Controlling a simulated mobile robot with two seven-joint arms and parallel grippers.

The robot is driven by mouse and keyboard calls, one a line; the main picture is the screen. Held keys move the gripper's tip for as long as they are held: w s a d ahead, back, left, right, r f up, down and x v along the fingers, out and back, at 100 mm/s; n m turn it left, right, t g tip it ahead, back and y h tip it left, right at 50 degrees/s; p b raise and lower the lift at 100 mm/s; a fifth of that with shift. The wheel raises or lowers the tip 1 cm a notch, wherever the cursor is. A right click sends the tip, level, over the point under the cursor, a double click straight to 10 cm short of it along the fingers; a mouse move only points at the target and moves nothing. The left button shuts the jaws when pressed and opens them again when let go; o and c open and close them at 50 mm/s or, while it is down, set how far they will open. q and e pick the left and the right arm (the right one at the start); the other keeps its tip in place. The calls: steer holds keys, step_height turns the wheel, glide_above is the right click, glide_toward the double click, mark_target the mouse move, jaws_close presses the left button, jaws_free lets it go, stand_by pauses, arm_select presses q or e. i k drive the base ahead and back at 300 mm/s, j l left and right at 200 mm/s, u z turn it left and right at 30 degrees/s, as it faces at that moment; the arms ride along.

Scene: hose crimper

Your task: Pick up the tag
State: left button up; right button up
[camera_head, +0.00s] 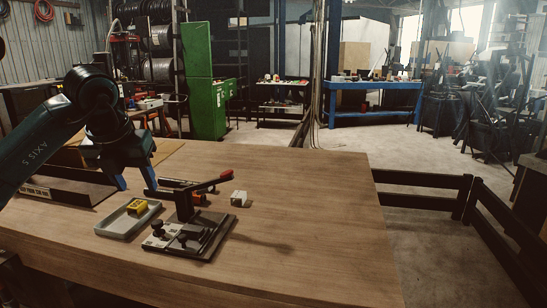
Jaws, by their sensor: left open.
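A small yellow piece with a dark mark (136,206), which may be the tag, lies in a shallow grey tray (112,229) on the wooden table. My left gripper (135,184) is open, its blue fingers apart and pointing down. In the picture it shows just above and behind the tray, and nothing shows between the fingers. The hose crimper (184,208), a dark fixture with a red-tipped lever, stands right of the tray. My right gripper is not in view.
A small pale block (239,198) sits right of the crimper. A dark open bin with a label (65,188) lies at the left. Reddish and dark items lie behind the crimper, partly hidden. The table's right side (320,220) is clear.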

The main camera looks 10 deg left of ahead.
mark_target(242, 195)
steer(key=k, duration=1)
